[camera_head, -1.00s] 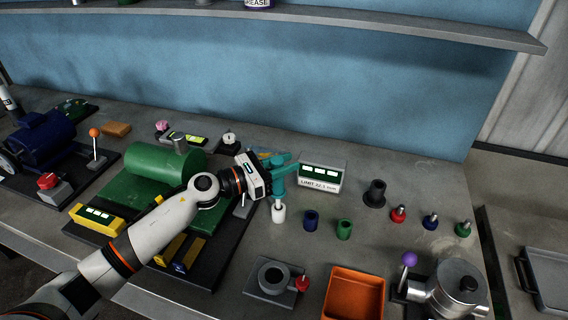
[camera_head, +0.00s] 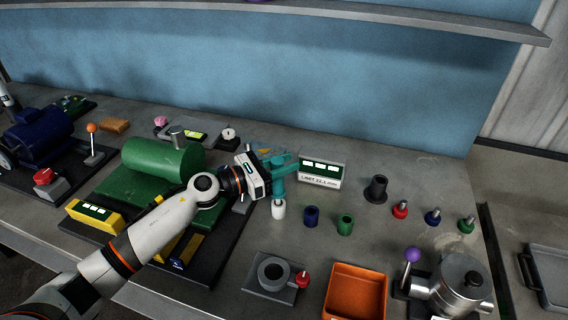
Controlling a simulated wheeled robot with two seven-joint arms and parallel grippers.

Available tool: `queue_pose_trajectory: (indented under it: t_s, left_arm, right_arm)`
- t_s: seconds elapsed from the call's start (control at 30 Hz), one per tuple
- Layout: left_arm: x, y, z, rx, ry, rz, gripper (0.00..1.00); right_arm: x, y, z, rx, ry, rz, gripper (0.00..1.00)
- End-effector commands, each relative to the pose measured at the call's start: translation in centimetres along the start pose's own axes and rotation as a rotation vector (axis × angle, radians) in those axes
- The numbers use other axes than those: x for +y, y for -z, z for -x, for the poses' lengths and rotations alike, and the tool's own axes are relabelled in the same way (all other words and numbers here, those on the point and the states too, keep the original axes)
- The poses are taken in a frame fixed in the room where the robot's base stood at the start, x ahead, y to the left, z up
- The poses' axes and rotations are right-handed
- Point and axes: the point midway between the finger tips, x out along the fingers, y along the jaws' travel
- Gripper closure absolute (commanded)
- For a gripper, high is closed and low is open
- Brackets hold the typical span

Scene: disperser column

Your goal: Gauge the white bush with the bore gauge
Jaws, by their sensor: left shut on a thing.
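The white bush (camera_head: 278,210) stands upright on the grey bench, left of a blue bush (camera_head: 311,215) and a green bush (camera_head: 345,223). My left gripper (camera_head: 277,178), with teal parts at its end, is directly above the white bush and shut on the bore gauge. The gauge is largely hidden by the gripper, and its lower end meets the top of the white bush. How deep it sits in the bore cannot be seen. A readout box (camera_head: 321,173) marked with a limit in mm stands just behind to the right. My right gripper is not in view.
A green cylinder machine (camera_head: 160,160) is left of the gripper. A black bush (camera_head: 375,189) and red, blue and green knobbed plugs stand to the right. A grey ring fixture (camera_head: 270,272), an orange bin (camera_head: 357,290) and a metal pot (camera_head: 462,280) are in front.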

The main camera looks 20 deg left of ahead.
Motion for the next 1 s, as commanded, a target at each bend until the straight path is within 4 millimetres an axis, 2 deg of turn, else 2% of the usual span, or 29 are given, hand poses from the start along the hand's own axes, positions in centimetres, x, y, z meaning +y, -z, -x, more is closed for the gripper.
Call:
queue_pose_trajectory:
  t_s: [0.4, 1.0]
  left_arm:
    - [-0.02, -0.74, -0.01, 0.001, 0.000, -0.001, 0.95]
    - [-0.02, -0.72, -0.01, 0.001, 0.000, -0.001, 0.95]
  right_arm:
    - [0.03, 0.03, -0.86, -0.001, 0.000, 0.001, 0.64]
    - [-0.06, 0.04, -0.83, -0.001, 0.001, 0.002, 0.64]
